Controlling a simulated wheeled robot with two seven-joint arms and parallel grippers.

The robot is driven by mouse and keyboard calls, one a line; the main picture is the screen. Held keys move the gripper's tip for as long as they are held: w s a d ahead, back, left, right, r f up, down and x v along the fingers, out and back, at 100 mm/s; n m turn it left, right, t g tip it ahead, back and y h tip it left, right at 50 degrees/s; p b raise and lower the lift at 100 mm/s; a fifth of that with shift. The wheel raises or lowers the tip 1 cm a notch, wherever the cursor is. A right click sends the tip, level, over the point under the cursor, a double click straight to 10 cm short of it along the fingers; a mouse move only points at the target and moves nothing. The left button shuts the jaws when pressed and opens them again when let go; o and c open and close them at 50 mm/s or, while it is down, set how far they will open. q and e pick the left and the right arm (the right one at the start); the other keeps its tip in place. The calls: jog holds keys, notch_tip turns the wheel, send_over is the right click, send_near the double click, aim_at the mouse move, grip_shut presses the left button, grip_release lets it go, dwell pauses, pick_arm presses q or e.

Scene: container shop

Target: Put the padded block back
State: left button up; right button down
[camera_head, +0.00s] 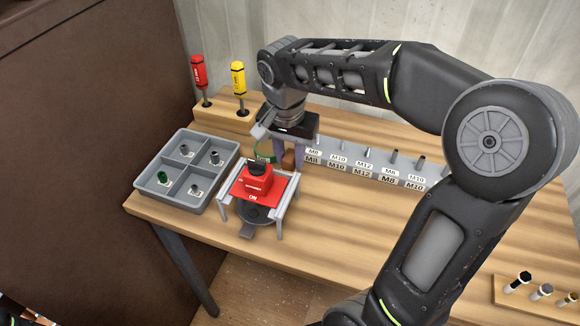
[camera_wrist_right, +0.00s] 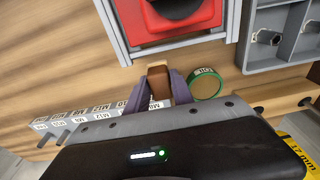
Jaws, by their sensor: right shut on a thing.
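A small brown padded block (camera_head: 289,160) is behind the red switch box, and it shows in the right wrist view (camera_wrist_right: 158,76) between two purple-grey fingers. My right gripper (camera_head: 288,150) points down over the table and is shut on the block. The fingers partly hide it. I cannot tell whether the block touches the table. My left gripper is not in view.
The red switch box (camera_head: 257,187) stands in a grey frame just in front. A green tape ring (camera_wrist_right: 205,83) lies beside the block. A labelled bolt rail (camera_head: 380,173) is to the right, a grey divided tray (camera_head: 207,152) to the left. Red (camera_head: 198,72) and yellow (camera_head: 238,78) screwdrivers stand behind.

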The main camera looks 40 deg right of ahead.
aim_at(290, 169)
jog(key=shift+f, duration=1.9)
jog(key=shift+f, duration=0.1)
jog(key=c, duration=1.1)
grip_release()
jog(key=r, duration=0.8)
jog(key=s+a+r, duration=0.1)
jog(key=r, duration=0.3)
jog(key=shift+a+r, duration=0.1)
